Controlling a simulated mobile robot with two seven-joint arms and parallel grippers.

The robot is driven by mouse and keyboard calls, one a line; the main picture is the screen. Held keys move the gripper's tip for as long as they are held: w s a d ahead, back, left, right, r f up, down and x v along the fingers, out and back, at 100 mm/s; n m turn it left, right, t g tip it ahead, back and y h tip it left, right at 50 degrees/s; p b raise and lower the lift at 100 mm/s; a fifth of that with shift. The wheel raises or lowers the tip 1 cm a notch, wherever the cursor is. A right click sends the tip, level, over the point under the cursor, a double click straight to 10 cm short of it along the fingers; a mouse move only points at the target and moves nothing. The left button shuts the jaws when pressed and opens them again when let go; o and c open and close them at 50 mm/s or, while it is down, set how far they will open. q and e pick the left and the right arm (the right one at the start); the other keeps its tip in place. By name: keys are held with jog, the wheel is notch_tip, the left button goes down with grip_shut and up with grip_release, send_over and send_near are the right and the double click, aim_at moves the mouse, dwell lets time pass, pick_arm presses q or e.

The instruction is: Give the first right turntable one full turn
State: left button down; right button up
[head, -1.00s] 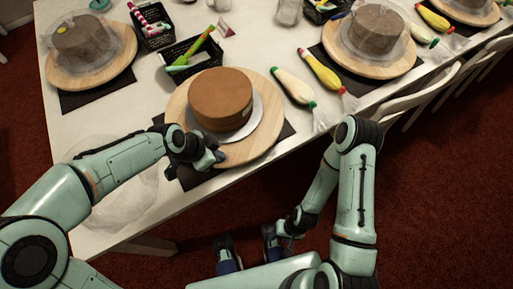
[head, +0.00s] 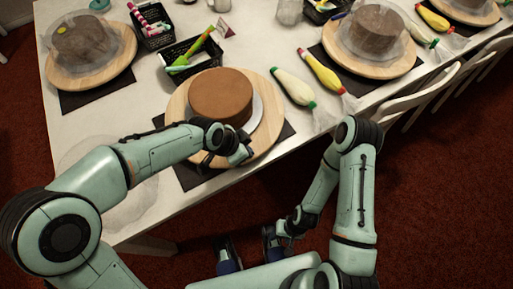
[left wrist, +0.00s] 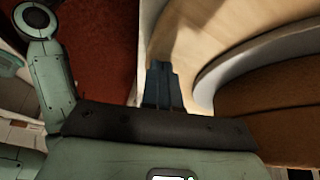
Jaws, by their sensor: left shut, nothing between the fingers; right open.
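The nearest wooden turntable (head: 270,136) bears a bare brown cake (head: 221,97) on a white board (head: 256,108). It sits on a dark mat near the table's front edge. My left gripper (head: 242,156) is shut and empty at the turntable's front edge. In the left wrist view the shut fingers (left wrist: 162,88) overlap the pale wooden rim (left wrist: 205,45), with the cake (left wrist: 275,95) to the right. I cannot tell whether they touch the wood. My right gripper (head: 249,250) is open and empty, low in front of the table, away from the turntable.
Wrapped cakes stand on other turntables at back left (head: 92,72) and back right (head: 368,62). A green-capped piping bag (head: 293,87) and a yellow one (head: 322,73) lie right of the nearest turntable. A black basket (head: 190,60) stands behind it. White chairs (head: 425,95) line the right side.

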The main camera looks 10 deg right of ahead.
pick_arm(q)
jog(key=shift+d+f, duration=0.1)
jog(key=shift+d, duration=0.45)
jog(key=shift+r+p, duration=1.05)
jog(key=shift+r, duration=0.5)
